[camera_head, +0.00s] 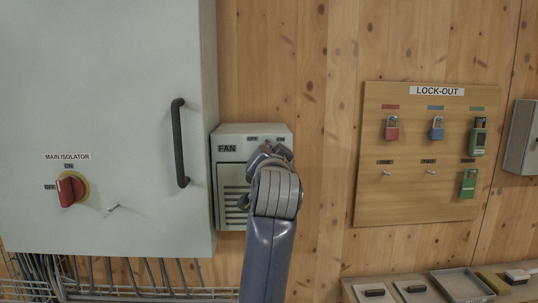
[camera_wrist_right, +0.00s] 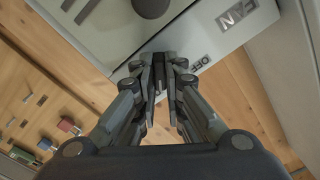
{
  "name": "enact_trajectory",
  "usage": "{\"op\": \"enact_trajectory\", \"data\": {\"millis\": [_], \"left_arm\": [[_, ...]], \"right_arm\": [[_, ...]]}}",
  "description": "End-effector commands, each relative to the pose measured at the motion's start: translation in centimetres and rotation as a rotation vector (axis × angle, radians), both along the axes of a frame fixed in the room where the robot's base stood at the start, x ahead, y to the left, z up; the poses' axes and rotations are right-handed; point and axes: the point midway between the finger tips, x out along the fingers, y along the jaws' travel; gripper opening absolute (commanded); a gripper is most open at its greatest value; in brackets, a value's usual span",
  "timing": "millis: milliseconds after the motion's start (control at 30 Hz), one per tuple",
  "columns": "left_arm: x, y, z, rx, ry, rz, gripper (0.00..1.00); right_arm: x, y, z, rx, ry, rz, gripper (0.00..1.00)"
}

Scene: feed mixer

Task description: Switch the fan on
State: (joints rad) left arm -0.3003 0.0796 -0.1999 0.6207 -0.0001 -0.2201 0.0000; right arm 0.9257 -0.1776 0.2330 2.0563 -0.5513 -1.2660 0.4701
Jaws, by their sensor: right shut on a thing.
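The grey fan box (camera_head: 228,172), labelled FAN, is fixed to the wooden wall right of the large cabinet. OFF and ON labels sit along its upper right edge. My right gripper (camera_head: 268,154) is at the upper right of the box front, below these labels. In the right wrist view the gripper (camera_wrist_right: 167,68) is shut at the box face (camera_wrist_right: 178,40), close to the OFF label (camera_wrist_right: 203,64). It grips the fan switch, which the fingers mostly hide, so its setting cannot be told. My left gripper is not in view.
The large grey cabinet (camera_head: 110,120) has a black handle (camera_head: 180,143) and a red main isolator knob (camera_head: 70,190). A lock-out board (camera_head: 410,205) with several padlocks hangs at the right. Trays (camera_head: 458,283) lie below it. The wall between the box and board is clear.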

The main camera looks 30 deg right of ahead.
Motion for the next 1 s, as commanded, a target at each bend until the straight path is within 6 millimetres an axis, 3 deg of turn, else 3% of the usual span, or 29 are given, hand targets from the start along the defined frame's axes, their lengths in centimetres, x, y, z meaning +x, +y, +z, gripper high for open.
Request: {"op": "enact_trajectory", "data": {"millis": [167, 200, 267, 667, 1000], "left_arm": [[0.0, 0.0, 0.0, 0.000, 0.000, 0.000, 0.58], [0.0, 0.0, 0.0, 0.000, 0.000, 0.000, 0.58], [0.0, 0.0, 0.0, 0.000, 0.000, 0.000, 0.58], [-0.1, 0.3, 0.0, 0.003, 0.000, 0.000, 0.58], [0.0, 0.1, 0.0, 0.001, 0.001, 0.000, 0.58]], "right_arm": [[0.0, 0.0, 0.1, 0.001, -0.005, 0.000, 0.00], [0.0, 0.0, 0.1, 0.001, -0.005, 0.000, 0.19], [0.0, 0.0, 0.1, 0.001, -0.005, 0.000, 0.30], [-0.4, 0.3, 0.1, -0.001, -0.003, 0.000, 0.30], [-4.8, 3.0, 0.1, 0.002, -0.005, 0.001, 0.30]]}}
